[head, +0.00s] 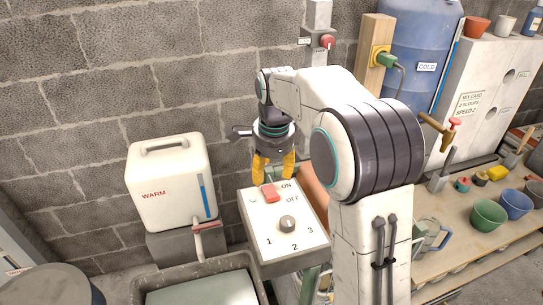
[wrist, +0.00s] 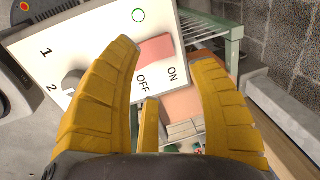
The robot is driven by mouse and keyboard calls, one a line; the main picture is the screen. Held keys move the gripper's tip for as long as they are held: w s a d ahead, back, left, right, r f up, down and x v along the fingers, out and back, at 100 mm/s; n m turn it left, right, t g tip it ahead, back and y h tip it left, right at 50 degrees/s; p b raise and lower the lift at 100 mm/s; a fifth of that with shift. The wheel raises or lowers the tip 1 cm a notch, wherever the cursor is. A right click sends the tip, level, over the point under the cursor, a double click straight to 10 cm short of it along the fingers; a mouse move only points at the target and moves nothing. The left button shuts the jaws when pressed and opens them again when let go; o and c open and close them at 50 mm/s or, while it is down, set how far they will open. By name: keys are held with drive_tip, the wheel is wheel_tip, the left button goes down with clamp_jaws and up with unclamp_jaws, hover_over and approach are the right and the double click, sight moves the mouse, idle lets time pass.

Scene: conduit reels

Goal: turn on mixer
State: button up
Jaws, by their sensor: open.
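The mixer's control panel (head: 262,228) is a tilted white plate below and in front of my gripper in the head view. It carries a red rocker switch (head: 270,193) between the ON and OFF labels, and a grey knob (head: 287,224) among the numbers 1, 2 and 3. My gripper (head: 272,180) has yellow fingers, spread apart and empty, just above the switch end of the panel. In the wrist view the red switch (wrist: 155,50) lies between the open fingers (wrist: 170,65), nearer the left one. The left finger partly hides the knob (wrist: 73,82). I cannot tell whether a fingertip touches the switch.
A white tank marked WARM (head: 165,180) stands left of the panel. A grey tub (head: 165,275) sits below it. A blue barrel marked COLD (head: 425,35) and a wooden bench (head: 470,235) with several small buckets are at right. A block wall closes the back.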

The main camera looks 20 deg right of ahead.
sight(272, 195)
drive_tip(key=shift+s+r, duration=0.15)
drive_tip(key=shift+r, duration=0.75)
drive_tip(key=shift+s+r, duration=0.2)
drive_tip(key=shift+r, duration=0.7)
drive_tip(key=shift+s+r, duration=0.15)
drive_tip(key=shift+r, duration=0.75)
